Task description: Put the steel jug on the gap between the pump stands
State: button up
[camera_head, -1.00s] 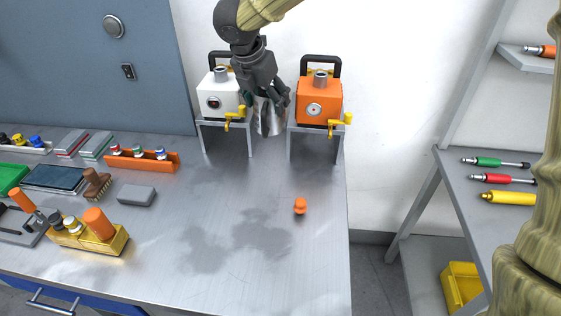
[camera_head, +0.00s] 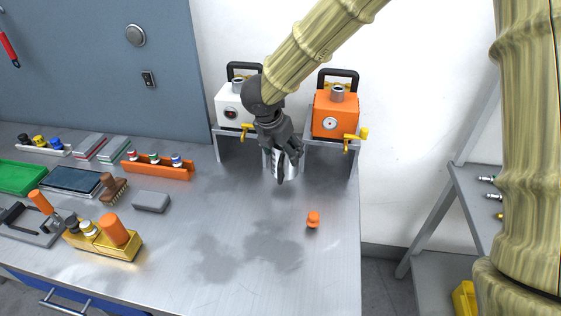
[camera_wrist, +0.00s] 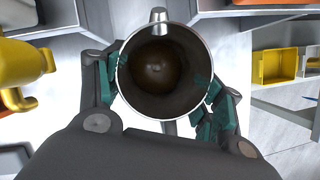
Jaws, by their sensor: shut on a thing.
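The steel jug (camera_head: 282,166) is a shiny metal cup. My gripper (camera_head: 285,160) is shut on it, with the dark fingers covering much of it in the head view. In the wrist view, the jug (camera_wrist: 163,75) shows its round open mouth, with green-padded fingers on both sides. The jug appears upright, in front of the gap between the pump stands. The left pump stand (camera_head: 226,148) bears a white pump (camera_head: 228,108). The right pump stand (camera_head: 345,165) bears an orange pump (camera_head: 334,118). I cannot tell whether the jug's base touches the table.
A small orange knob (camera_head: 313,220) lies on the steel table (camera_head: 270,285), right of centre. An orange rack (camera_head: 158,170), a grey block (camera_head: 151,201) and a yellow holder (camera_head: 104,243) stand at the left. The table's front middle is clear. A shelf stands at the right.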

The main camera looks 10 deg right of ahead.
jog(key=shift+f, duration=2.3)
jog(key=shift+f, duration=0.1)
jog(key=o, duration=1.1)
jog(key=v, duration=1.2)
jog(key=shift+s+b, duration=0.1)
jog(key=shift+b, duration=0.3)
jog(key=shift+a, duration=0.15)
